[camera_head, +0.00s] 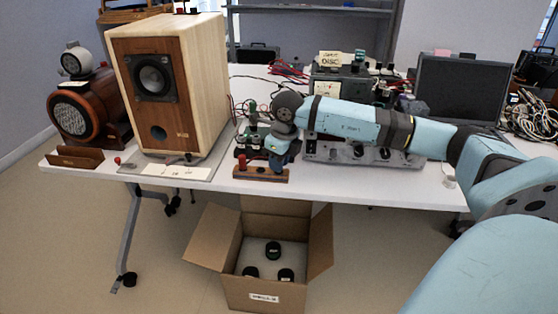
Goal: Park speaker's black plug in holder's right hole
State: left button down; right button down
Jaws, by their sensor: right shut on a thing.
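The wooden speaker (152,113) stands upright on the left half of the white table. The holder (262,174), a low brown wooden block, sits at the table's front edge, right of the speaker. A red plug (243,161) stands at the holder's left end. My right gripper (279,165) points down over the holder's right end. It is shut on a small dark thing, taken as the black plug, mostly hidden by the fingers. The right hole is hidden too, so I cannot tell whether the plug is in it or just above it. My left gripper is not in view.
A brown round speaker (78,115) stands far left. Behind the holder is a small green-and-black device (254,138). A grey metal unit (330,153) lies under my right arm. An open cardboard box (266,292) stands on the floor in front of the table.

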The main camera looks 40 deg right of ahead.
jog(key=shift+f, duration=0.35)
jog(key=c, duration=0.9)
grip_release()
jog(key=shift+c, duration=0.2)
jog(key=shift+r, duration=0.1)
jog(key=shift+r+p, duration=2.5)
jog(key=shift+r, duration=1.2)
